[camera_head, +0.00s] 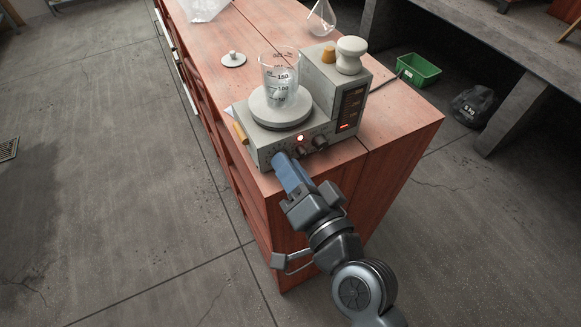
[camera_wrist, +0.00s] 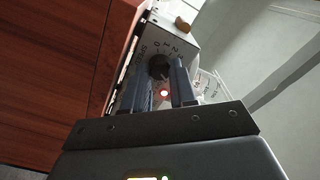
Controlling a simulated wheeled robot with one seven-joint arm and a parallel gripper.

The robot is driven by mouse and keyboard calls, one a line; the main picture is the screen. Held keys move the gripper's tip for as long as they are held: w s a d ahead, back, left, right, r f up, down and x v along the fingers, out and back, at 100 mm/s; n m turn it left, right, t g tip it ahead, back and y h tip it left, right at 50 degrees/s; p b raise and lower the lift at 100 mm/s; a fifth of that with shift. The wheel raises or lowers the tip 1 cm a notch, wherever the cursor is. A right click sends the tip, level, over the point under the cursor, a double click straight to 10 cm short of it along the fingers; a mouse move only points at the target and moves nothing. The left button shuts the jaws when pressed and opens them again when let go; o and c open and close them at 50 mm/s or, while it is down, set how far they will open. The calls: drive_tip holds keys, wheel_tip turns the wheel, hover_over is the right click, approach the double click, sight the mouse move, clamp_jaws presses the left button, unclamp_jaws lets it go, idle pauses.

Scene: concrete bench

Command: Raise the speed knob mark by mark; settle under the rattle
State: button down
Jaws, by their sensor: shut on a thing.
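The stirrer (camera_head: 276,155) is a grey box at the near end of the wooden bench. A glass beaker (camera_head: 279,75) with volume marks stands upright on its round pale plate (camera_head: 279,106). In the wrist view, the dark speed knob (camera_wrist: 158,67) sits on the stirrer's front panel with numbers around it. My gripper (camera_wrist: 163,85) has its two blue fingers shut on this knob. In the head view, my gripper (camera_head: 279,160) reaches the left of the front panel and hides the knob. A lamp (camera_head: 300,138) on the panel glows red. The knob's exact pointer position is unclear.
Another dark knob (camera_head: 320,141) is right of my gripper. A pale rounded object (camera_head: 350,55) and an orange-brown stopper (camera_head: 328,54) sit on the stirrer's rear housing. A flask (camera_head: 321,20) and a small white-knobbed disc (camera_head: 233,59) stand farther back. A green bin (camera_head: 417,71) is on the floor.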

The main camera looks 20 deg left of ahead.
drive_tip(key=m, duration=0.4)
drive_tip(key=shift+p, duration=0.3)
drive_tip(key=c, duration=0.9)
unclamp_jaws()
drive_tip(key=shift+s+d, duration=0.1)
drive_tip(key=b+v, duration=0.2)
drive_tip(key=v, duration=0.5)
drive_tip(key=shift+s+d, duration=0.2)
